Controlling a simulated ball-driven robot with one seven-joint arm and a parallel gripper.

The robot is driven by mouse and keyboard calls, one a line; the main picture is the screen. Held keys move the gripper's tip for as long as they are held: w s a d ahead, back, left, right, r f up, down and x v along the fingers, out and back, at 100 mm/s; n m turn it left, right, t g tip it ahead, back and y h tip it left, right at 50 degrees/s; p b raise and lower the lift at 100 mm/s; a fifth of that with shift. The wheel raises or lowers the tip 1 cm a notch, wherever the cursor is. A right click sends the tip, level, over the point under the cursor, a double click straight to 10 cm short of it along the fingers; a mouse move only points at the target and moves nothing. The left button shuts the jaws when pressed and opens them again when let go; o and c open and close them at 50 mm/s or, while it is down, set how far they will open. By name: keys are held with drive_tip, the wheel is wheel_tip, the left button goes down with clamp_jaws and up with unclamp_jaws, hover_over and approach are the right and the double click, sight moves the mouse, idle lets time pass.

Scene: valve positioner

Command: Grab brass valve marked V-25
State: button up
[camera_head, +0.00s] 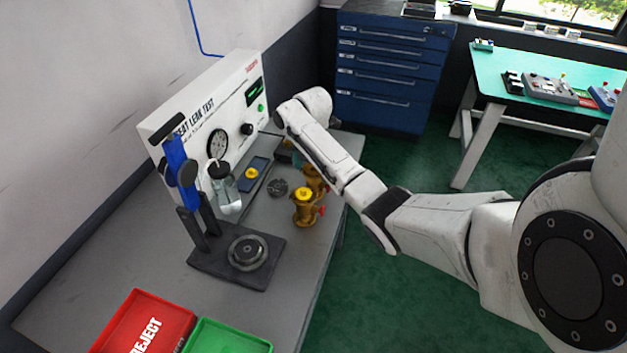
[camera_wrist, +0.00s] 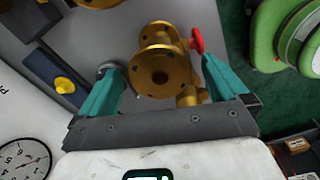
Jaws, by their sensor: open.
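Two brass valves stand close together on the grey bench: a front one (camera_head: 304,208) with a red handle, and a rear one (camera_head: 315,178) partly behind my arm. No V-25 marking can be read on either. In the wrist view, a brass valve (camera_wrist: 160,72) with a round flange and red handle lies between the teal fingers of my gripper (camera_wrist: 158,78). The fingers are open, one on each side, and do not appear closed on it. Part of another brass piece (camera_wrist: 97,3) shows at the top edge. My gripper is mostly hidden behind the arm in the head view.
A dark clamp fixture (camera_head: 247,255) stands in front, with a red REJECT tray (camera_head: 150,325) and a green tray (camera_head: 228,338) nearer. A dark round part (camera_head: 277,188) lies left of the valves.

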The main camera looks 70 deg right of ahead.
drive_tip(key=shift+f, duration=0.55)
clamp_jaws()
drive_tip(key=shift+d+r, duration=0.1)
drive_tip(key=shift+r, duration=0.05)
idle(0.6)
